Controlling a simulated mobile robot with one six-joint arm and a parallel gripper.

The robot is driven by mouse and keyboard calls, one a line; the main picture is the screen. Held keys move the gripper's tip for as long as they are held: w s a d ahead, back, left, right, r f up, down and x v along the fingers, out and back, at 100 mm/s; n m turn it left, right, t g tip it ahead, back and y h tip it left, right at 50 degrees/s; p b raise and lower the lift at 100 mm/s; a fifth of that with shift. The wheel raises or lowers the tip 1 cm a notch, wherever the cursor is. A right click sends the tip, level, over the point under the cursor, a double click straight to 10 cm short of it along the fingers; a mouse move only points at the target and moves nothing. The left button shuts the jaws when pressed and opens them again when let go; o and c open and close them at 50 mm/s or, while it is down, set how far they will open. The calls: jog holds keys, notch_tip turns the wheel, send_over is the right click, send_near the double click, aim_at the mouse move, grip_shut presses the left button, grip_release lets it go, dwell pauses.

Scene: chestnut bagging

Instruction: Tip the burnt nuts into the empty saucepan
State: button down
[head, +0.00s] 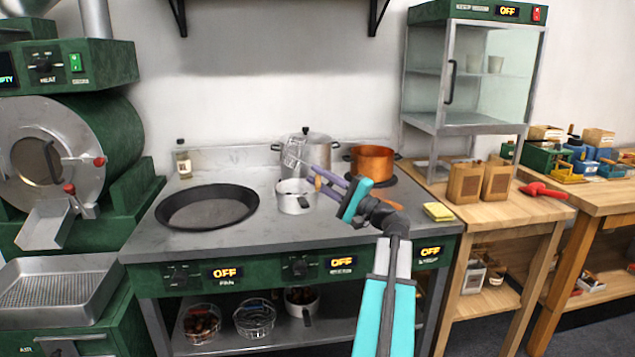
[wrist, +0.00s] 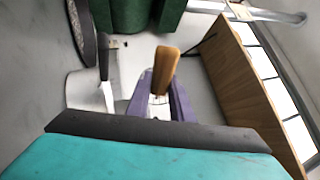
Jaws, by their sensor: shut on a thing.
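In the head view my gripper (head: 322,185) is above the middle of the stove, its purple fingers shut on a wooden handle. In the wrist view this handle (wrist: 165,70) stands between the fingers. A wire-mesh head (head: 293,153) shows just beyond the fingers, in front of the lidded pot; it seems to belong to the held tool. No nuts can be made out in it. A small steel saucepan (head: 291,197) with a dark handle stands on the stove, below and left of the fingers. It also shows in the wrist view (wrist: 84,92). Its inside is too small to judge.
A wide black pan (head: 207,208) lies on the stove's left. A lidded pot (head: 318,155) and a copper pot (head: 372,163) stand at the back. The lower shelf holds a bowl of brown nuts (head: 202,322), a wire basket (head: 254,320) and another saucepan (head: 301,302).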

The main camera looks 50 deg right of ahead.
jog(key=shift+s+f+m+t+h+b, duration=0.15)
jog(key=shift+f+m+t+b, duration=0.25)
jog(key=shift+b, duration=0.55)
jog(key=shift+f+m+t+h+b, duration=0.2)
jog(key=shift+f+t+b, duration=0.25)
jog(key=shift+b, duration=0.5)
jog(key=shift+r, duration=0.2)
notch_tip(320, 180, up, 3)
jog(key=n+g+p, duration=0.1)
jog(key=g+p, duration=0.1)
jog(key=p, duration=0.3)
jog(key=shift+f, duration=0.2)
jog(key=g+p, duration=0.1)
jog(key=r+n+g+p, duration=0.1)
jog(key=p, duration=0.1)
jog(key=w+r+g+p, duration=0.1)
jog(key=p, duration=0.1)
jog(key=shift+a+n, duration=0.25)
jog(key=shift+n, duration=0.05)
jog(key=w+a+r+n+g+h+p, duration=0.2)
jog(key=w+r+g+p, duration=0.3)
jog(key=p, duration=0.9)
jog(key=w+a+r+n+g+h+p, duration=0.2)
jog(key=w+a+r+g+h+p, duration=0.2)
jog(key=g+p, duration=0.6)
jog(key=shift+w+a+r+n+g+p, duration=0.5)
jog(key=shift+w+r+p, duration=0.65)
jog(key=shift+p, duration=1.65)
jog(key=shift+w+a+f, duration=0.1)
jog(key=shift+w+f, duration=0.1)
